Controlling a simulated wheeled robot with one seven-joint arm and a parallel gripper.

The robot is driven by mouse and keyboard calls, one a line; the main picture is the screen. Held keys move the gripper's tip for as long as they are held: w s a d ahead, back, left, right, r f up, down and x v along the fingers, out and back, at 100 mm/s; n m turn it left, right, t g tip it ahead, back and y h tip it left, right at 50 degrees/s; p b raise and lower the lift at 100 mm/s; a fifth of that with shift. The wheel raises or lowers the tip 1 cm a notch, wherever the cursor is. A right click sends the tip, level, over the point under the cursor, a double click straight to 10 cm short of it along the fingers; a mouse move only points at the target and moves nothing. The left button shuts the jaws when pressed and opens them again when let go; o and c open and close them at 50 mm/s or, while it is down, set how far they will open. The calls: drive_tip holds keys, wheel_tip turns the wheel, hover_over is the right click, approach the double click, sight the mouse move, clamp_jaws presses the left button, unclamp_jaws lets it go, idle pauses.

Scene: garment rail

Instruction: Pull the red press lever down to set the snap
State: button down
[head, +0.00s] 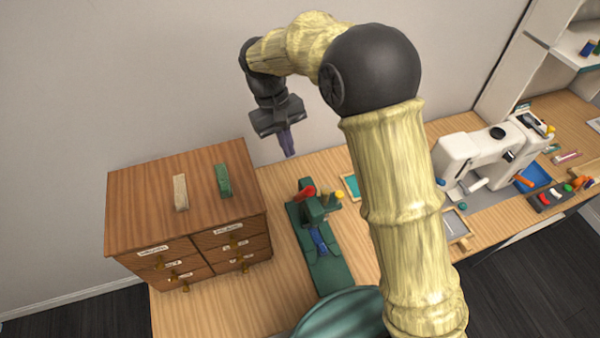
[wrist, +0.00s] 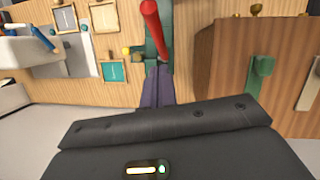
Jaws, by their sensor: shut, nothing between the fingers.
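The red press lever (head: 304,193) sticks up from the green snap press (head: 322,262) on the table, right of the wooden drawer cabinet. In the wrist view the red lever (wrist: 155,32) rises just beyond my fingertips, in front of the green press body (wrist: 155,52). My gripper (head: 288,146) hangs in the air above and behind the press, fingers pointing down, shut and empty. In the wrist view the shut fingers (wrist: 157,84) point toward the lever's base. I cannot tell whether they touch it; in the head view they look apart.
The drawer cabinet (head: 190,200) stands left of the press, with a beige and a green block on top. A white sewing machine (head: 490,155) and small trays are to the right. My arm covers part of the table. The wall is behind.

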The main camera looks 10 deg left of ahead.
drive_tip(key=p, duration=0.1)
approach(300, 193)
drive_tip(key=w, duration=0.1)
drive_tip(key=shift+s+d+f+p, duration=0.85)
drive_tip(key=shift+s+d+f, duration=0.15)
drive_tip(key=shift+d+f, duration=0.2)
drive_tip(key=shift+s+d+f, duration=0.1)
drive_tip(key=shift+f, duration=0.15)
drive_tip(key=shift+f, duration=0.15)
